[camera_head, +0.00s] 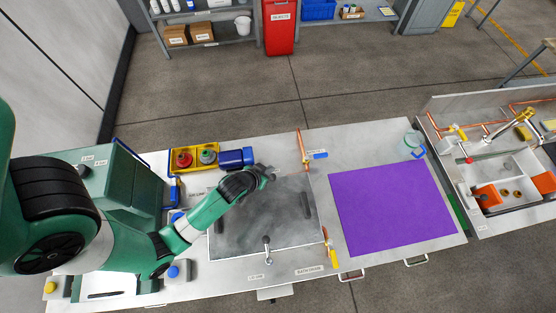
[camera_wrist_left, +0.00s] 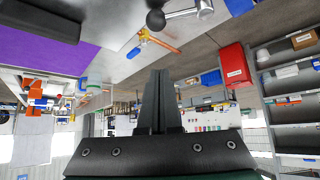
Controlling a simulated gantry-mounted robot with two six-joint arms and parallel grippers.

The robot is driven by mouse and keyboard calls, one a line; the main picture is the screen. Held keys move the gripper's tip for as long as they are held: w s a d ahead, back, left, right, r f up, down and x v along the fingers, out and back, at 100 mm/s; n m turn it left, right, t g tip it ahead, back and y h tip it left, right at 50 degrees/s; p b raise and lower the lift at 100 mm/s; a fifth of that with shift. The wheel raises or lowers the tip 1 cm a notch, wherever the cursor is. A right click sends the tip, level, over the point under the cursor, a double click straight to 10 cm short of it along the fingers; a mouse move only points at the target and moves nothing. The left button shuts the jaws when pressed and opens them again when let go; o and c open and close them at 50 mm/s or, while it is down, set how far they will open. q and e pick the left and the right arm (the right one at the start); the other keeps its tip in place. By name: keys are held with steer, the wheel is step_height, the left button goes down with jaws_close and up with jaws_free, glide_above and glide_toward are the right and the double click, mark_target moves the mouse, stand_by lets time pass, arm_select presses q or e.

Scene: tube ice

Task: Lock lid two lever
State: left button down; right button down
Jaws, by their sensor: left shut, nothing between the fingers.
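The grey metal lid (camera_head: 285,215) lies flat on the bench, with a dark handle (camera_head: 306,205) at its right side. A lever (camera_head: 267,245) stands at the lid's front edge. In the left wrist view a silver lever with a black ball knob (camera_wrist_left: 157,19) shows at the top. My left gripper (camera_head: 268,174) is over the lid's back edge, shut and empty. Its closed fingers also show in the left wrist view (camera_wrist_left: 157,100), apart from the black knob in that picture. The gripper hides most of the back lever in the head view. My right gripper is not in view.
A purple mat (camera_head: 390,205) lies right of the lid. Copper pipes with a blue-handled valve (camera_head: 320,155) and a yellow-handled valve (camera_head: 334,258) stand along the lid's right side. A yellow tray (camera_head: 180,169) and a blue cylinder (camera_head: 235,158) sit behind my left arm.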

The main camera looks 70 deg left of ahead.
arm_select(q)
steer(key=f, duration=0.2)
steer(key=w+a+f, duration=0.1)
steer(key=f, duration=0.2)
steer(key=w+f+b, duration=0.1)
steer(key=f, duration=0.2)
steer(key=shift+w+a+f, duration=0.1)
steer(key=shift+w+a, duration=0.15)
steer(key=shift+a, duration=0.1)
